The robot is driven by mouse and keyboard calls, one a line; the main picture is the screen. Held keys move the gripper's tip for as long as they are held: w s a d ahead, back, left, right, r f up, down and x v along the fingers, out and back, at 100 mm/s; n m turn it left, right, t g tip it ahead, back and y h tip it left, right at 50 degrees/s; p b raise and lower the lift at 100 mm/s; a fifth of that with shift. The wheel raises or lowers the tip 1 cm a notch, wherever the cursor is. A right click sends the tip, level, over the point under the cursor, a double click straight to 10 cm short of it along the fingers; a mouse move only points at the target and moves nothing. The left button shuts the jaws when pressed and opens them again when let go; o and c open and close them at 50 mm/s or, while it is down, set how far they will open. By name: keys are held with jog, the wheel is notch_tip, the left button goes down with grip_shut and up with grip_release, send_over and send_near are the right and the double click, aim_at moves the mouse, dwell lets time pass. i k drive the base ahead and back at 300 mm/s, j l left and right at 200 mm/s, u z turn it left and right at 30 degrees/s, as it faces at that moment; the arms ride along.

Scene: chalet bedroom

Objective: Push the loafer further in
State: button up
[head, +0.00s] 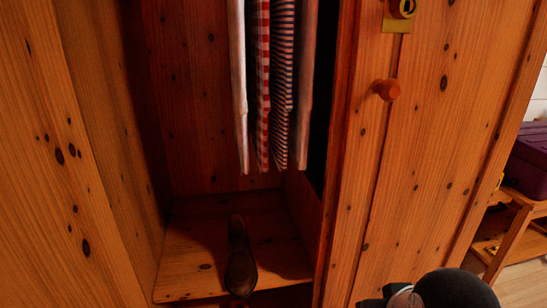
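A dark brown loafer (240,260) lies on the wooden floor of the wardrobe (185,262), inside the open compartment. It points lengthwise front to back, and its near end is at the front edge of the wardrobe floor, appearing to reach over it.
Several striped and checked garments (263,85) hang above the loafer. A wooden door with a round knob (386,90) stands to the right of the opening. A purple case (530,160) rests on a low wooden stand (511,232) at far right. The wardrobe floor behind the loafer is clear.

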aim_at(241, 276)
jog(key=k+j+u, duration=0.1)
jog(key=j+u, duration=0.25)
jog(key=u, duration=0.15)
jog(key=j+u, duration=0.35)
jog(key=u, duration=0.15)
